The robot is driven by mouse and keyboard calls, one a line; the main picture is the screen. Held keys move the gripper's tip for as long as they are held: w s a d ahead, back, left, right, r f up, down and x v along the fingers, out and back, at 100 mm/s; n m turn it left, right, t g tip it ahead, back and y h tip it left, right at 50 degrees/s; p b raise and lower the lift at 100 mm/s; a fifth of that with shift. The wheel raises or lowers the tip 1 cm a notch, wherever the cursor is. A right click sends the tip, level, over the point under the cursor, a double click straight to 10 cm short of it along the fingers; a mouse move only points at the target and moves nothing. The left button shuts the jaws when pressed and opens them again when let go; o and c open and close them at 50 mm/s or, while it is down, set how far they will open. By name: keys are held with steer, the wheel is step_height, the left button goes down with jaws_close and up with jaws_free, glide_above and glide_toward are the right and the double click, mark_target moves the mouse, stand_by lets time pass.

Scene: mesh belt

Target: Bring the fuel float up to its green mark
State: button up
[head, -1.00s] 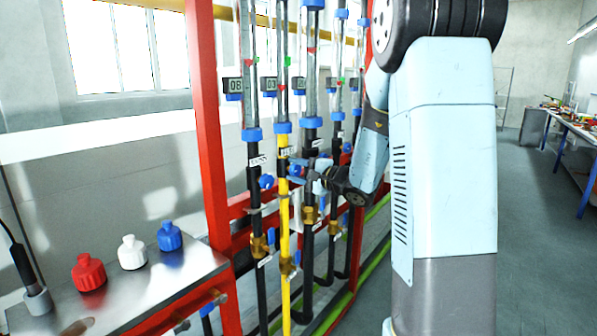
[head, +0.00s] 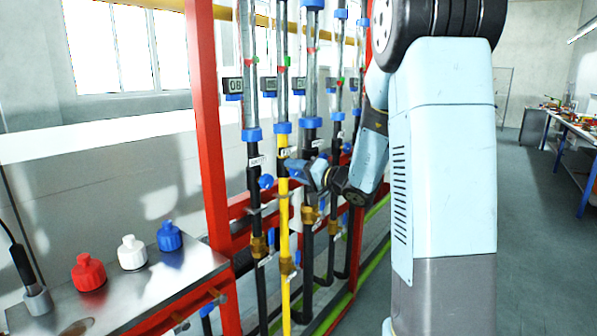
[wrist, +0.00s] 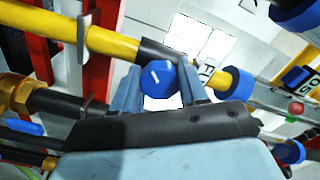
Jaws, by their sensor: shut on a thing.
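The fuel line appears to be the yellow pipe (head: 284,206), with a clear tube (head: 282,82) above its blue collar. Small red and green spots show high on that tube. Which is the float and their exact gap are too small to tell. In the wrist view, a blue knob (wrist: 158,78) with a white line sits on a black section of the yellow pipe (wrist: 115,43). My gripper (wrist: 160,88) is shut on this knob, one finger on each side. In the head view my gripper (head: 299,167) is at the yellow pipe, hiding the knob.
Similar black pipes with clear tubes and blue collars stand close on both sides. A red frame post (head: 207,130) rises at the left. A metal bench (head: 170,283) holds red (head: 88,272), white (head: 132,252) and blue (head: 169,236) caps. Open floor lies to the right.

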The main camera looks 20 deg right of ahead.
steer(key=shift+s+f, duration=0.1)
steer(key=shift+f, duration=0.25)
steer(key=o, duration=1.1)
steer(key=shift+r, duration=0.2)
steer(key=shift+c, duration=0.2)
steer(key=v, duration=1.3)
steer(key=shift+s+d, duration=0.25)
